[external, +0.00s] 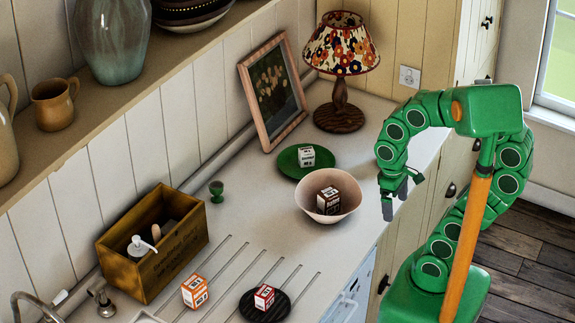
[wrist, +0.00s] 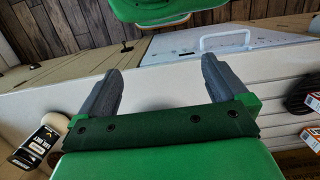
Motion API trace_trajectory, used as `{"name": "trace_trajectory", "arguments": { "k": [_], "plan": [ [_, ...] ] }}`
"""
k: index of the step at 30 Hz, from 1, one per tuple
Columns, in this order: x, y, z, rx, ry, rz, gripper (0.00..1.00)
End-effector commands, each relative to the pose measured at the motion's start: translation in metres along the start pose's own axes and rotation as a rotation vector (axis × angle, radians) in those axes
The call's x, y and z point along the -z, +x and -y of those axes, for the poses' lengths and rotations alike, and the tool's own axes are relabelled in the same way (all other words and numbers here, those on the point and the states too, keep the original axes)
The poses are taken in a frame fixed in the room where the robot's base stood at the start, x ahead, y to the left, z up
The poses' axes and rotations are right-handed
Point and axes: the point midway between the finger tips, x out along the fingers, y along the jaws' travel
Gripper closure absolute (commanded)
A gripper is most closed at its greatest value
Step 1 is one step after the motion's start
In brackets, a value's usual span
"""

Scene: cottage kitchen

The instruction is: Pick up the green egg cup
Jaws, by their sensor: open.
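The green egg cup (external: 216,191) is small and stands upright on the counter in the external view, just right of the wooden box and near the wall. My gripper (external: 395,203) is at the counter's front edge, right of the pink bowl and well apart from the egg cup. In the wrist view my gripper (wrist: 152,90) has its two grey fingers wide apart with nothing between them. The egg cup does not show in the wrist view.
A pink bowl (external: 348,206) holding a small box stands between my gripper and the egg cup. A green plate (external: 288,168), a lamp (external: 341,60) and a picture frame (external: 303,112) stand behind. The wooden box (external: 135,272) is left of the cup. Counter between cup and bowl is clear.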

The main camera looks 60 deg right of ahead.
Motion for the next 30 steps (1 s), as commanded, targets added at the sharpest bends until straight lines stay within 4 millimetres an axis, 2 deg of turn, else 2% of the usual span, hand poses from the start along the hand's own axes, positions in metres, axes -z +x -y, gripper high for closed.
{"name": "trace_trajectory", "arguments": {
  "k": [8, 9, 13, 23, 26, 30],
  "plan": [
    [0.0, -0.001, -0.002, -0.004, 0.005, -0.006, 0.0],
    [0.0, -0.001, -0.002, -0.004, 0.005, -0.006, 0.02],
    [0.0, -0.001, -0.002, -0.004, 0.005, -0.006, 0.2],
    [0.0, -0.003, -0.002, -0.005, 0.006, -0.008, 0.2],
    [-0.001, -0.01, -0.002, -0.005, 0.006, -0.008, 0.2],
    [-0.003, -0.028, -0.001, -0.004, 0.005, -0.013, 0.2]
  ]
}}
